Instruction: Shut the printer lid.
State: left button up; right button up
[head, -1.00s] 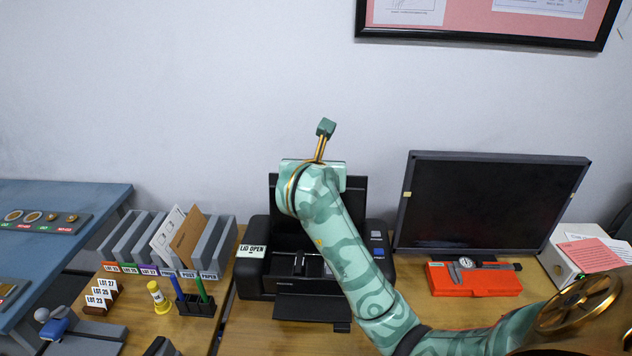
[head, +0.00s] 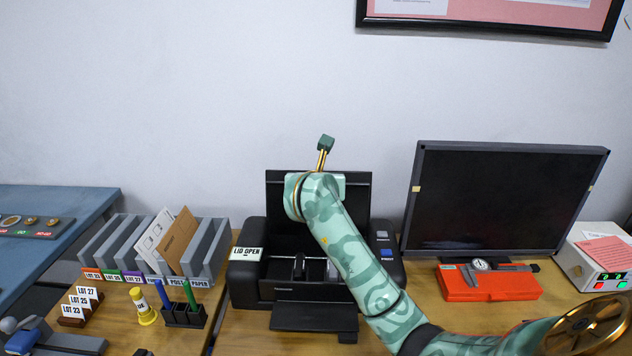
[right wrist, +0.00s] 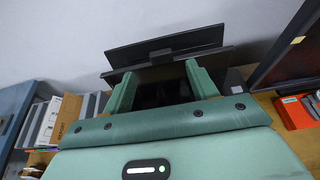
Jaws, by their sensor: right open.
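The black printer (head: 249,285) stands on the wooden desk with its lid (head: 357,197) raised steeply behind the open body. A tag on its left side reads "LID OPEN" (head: 246,254). My right arm reaches in from the right, across the printer. In the head view its wrist hides part of the lid and the fingers. In the right wrist view my right gripper (right wrist: 161,84) is open, its two green fingers apart and pointing at the lid (right wrist: 165,42). Nothing is seen between them; I cannot tell whether they touch the lid. My left gripper is not in view.
A dark monitor (head: 505,205) and a red case (head: 487,284) with a dial caliper stand right of the printer. A wall is behind.

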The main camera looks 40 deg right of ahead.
jog(key=b+x, duration=0.2)
jog(key=x, duration=0.7)
jog(key=shift+w+d+b, duration=0.1)
jog(key=shift+w+b, duration=0.05)
jog(key=shift+b, duration=0.2)
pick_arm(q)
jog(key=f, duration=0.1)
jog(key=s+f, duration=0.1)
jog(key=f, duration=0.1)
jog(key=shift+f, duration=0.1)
pick_arm(e)
grip_shut()
pick_arm(q)
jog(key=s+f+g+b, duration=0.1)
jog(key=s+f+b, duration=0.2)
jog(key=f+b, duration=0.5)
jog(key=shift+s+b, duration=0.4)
jog(key=shift+b, duration=0.1)
pick_arm(e)
jog(key=s+a+f+t+h, duration=0.2)
jog(key=s+a+t+h, duration=0.2)
jog(key=s+a, duration=0.3)
jog(key=shift+s+t+h, duration=0.3)
jog(key=shift+s+t, duration=0.3)
jog(key=shift+t, duration=0.2)
